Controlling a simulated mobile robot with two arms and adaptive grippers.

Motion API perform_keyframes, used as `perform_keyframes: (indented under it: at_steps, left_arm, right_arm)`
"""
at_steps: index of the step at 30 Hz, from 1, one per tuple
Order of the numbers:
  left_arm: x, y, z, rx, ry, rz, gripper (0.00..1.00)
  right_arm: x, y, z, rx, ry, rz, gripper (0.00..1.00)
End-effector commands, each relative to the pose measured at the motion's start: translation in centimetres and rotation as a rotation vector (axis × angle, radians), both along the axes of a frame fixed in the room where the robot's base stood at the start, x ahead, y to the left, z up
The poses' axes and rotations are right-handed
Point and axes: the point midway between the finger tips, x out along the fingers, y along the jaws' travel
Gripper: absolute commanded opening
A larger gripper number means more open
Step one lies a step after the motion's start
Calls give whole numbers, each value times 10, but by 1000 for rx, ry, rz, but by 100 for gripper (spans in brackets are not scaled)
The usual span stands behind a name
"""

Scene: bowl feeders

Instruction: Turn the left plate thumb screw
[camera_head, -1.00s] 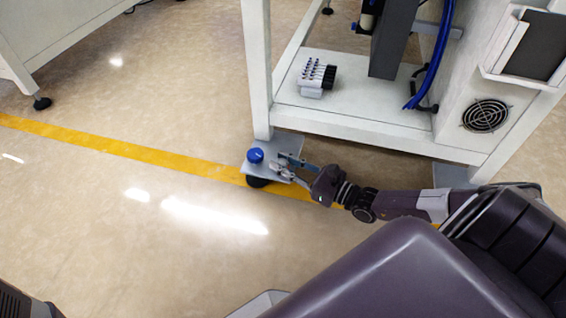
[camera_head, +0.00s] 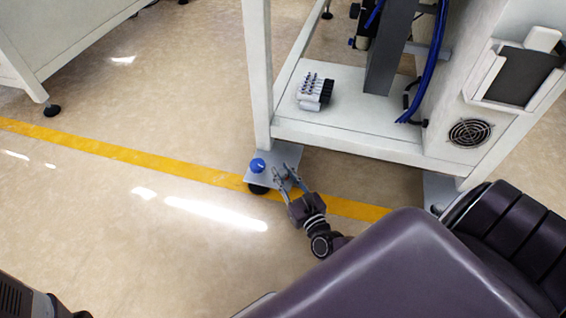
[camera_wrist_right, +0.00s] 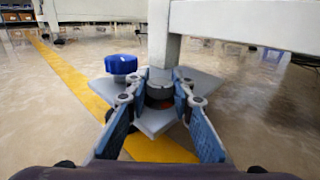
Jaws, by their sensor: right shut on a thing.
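The left foot plate (camera_head: 290,152) is a flat grey plate at the base of the machine's front left leg. A blue knob (camera_head: 257,165) stands on its left part; it also shows in the wrist view (camera_wrist_right: 120,64). A dark grey round thumb screw (camera_wrist_right: 159,90) sits on the plate to the right of the blue knob. My right gripper (camera_head: 283,168) reaches over the plate from the front. In the wrist view its two blue-padded fingers (camera_wrist_right: 160,95) are on either side of the grey thumb screw and shut on it. My left gripper is not in view.
The white machine frame (camera_head: 365,138) rises behind the plate, with its leg (camera_head: 257,75) close to the gripper. Another foot plate (camera_head: 437,190) is at the right leg. A yellow floor line (camera_head: 120,152) runs past the plate.

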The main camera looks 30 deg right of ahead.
Motion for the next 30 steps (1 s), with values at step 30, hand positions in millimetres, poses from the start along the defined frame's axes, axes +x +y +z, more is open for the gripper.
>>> perform_keyframes:
  at_steps: [30]
  left_arm:
    - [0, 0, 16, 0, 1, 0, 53]
  right_arm:
    - [0, 1, -1, 0, 1, -253, 0]
